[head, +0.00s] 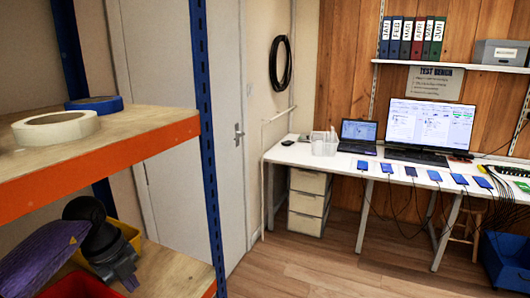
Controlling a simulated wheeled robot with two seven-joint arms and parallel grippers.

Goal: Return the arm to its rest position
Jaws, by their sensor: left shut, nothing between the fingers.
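My left arm comes in from the lower left corner. It ends in a dark wrist and my left gripper (122,276), which hangs low in front of the shelf rack's lower level. The gripper is small and dark here; its fingers are shut with nothing between them. My right gripper is out of the picture. Several blue-screened phones (410,171) lie in a row along the front of the white bench (335,161), far from my left gripper.
Shelf rack (150,141) stands close at left, with a white tape roll (55,129) and blue tape roll (95,104) on top. A yellow bin (130,233) and red bin (80,287) sit near my gripper. The floor (330,268) ahead is clear; a blue crate (505,262) is at right.

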